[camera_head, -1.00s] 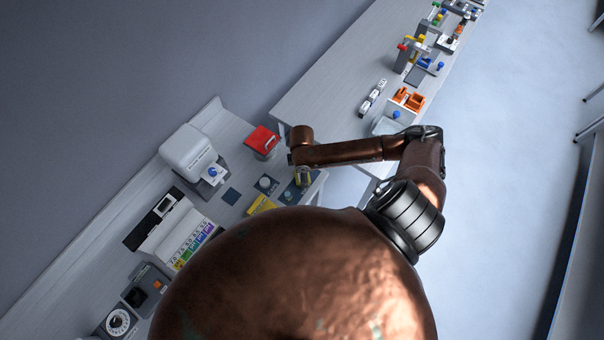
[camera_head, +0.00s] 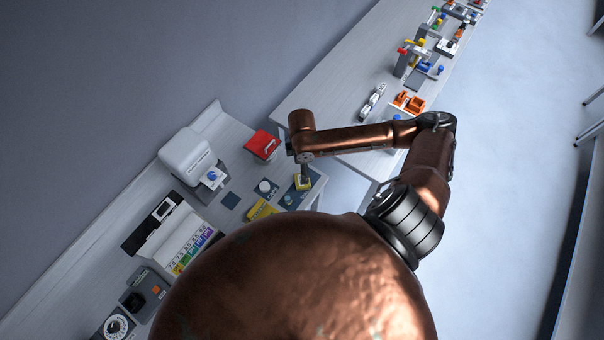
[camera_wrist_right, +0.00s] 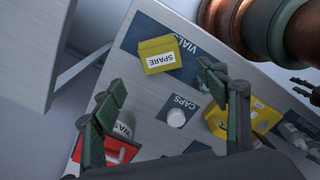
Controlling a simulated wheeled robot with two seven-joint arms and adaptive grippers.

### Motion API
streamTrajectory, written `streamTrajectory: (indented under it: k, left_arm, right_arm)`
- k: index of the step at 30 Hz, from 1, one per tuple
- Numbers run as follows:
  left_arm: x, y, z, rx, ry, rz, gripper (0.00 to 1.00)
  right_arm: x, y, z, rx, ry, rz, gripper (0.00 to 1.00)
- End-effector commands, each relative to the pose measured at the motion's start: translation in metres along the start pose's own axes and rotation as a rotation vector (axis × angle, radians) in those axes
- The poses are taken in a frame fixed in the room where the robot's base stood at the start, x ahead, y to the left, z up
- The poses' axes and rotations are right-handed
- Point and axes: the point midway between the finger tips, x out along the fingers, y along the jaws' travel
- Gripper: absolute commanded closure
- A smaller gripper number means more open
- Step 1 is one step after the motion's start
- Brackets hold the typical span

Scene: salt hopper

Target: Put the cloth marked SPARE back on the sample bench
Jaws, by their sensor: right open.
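The yellow folded cloth marked SPARE (camera_wrist_right: 160,58) lies on the dark blue VIALS mat (camera_wrist_right: 132,40) near a corner of the grey bench (camera_wrist_right: 160,92). In the head view the yellow cloth (camera_head: 303,184) shows just below my right wrist. My right gripper (camera_wrist_right: 165,108) is open, with its fingers spread and nothing between their tips; the cloth is beyond them, apart from both in the wrist picture. A second yellow piece (camera_wrist_right: 258,116) lies on the bench, partly hidden behind a finger; it also shows in the head view (camera_head: 262,210). My left gripper is out of view.
A white cap-like piece (camera_wrist_right: 176,118) sits on the CAPS mat. A red-topped waste container (camera_head: 262,145) stands near the bench's back. A white machine (camera_head: 188,155) and a label rack (camera_head: 185,245) stand farther left. A longer table (camera_head: 330,90) with orange holders lies beyond a gap.

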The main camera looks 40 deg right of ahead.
Motion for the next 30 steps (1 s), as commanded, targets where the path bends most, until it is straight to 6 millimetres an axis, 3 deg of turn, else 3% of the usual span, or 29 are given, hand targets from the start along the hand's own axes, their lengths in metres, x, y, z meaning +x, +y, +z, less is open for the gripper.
streamTrajectory:
  k: [7, 20, 23, 30]
  left_arm:
    - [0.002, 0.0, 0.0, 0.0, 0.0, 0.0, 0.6]
    - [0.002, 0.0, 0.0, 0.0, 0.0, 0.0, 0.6]
    - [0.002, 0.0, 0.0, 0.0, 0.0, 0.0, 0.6]
    - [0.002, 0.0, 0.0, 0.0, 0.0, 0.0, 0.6]
  right_arm:
    - [-0.026, 0.0, 0.0, 0.001, -0.001, 0.0, 0.33]
    - [-0.026, -0.003, -0.003, 0.001, 0.007, -0.002, 0.33]
    - [-0.02, -0.013, -0.015, 0.002, 0.041, -0.002, 0.33]
    - [-0.001, -0.053, -0.065, 0.094, 0.222, 0.025, 0.33]
